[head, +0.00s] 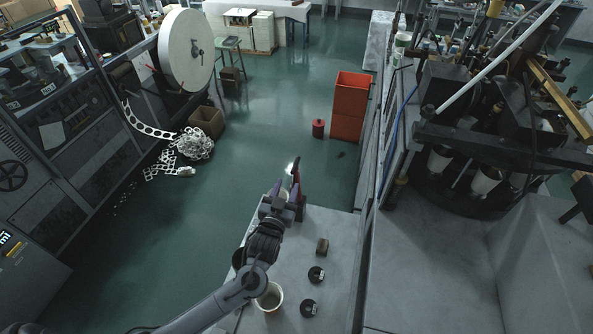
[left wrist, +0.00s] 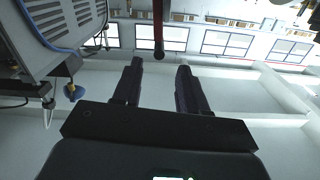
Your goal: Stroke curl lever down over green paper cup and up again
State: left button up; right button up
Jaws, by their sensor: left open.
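My left gripper (head: 287,182) is over the far end of the grey bench in the head view, its fingers pointing away. In the left wrist view my left gripper (left wrist: 160,68) is open, with two dark fingers apart and nothing between them. A red rod with a dark round end (left wrist: 158,48), which looks like the lever, hangs just beyond the gap between the fingertips; no contact shows. A pale cup (head: 269,297) stands on the bench beside my left arm. I cannot make out a green cup under the lever. My right gripper is not in view.
A large dark machine (head: 470,150) stands at right behind a metal panel.

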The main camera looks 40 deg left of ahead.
aim_at(296, 164)
pick_arm(q)
jog(key=x, duration=1)
jog(key=shift+w+p, duration=0.1)
jog(key=shift+p, duration=0.3)
grip_shut()
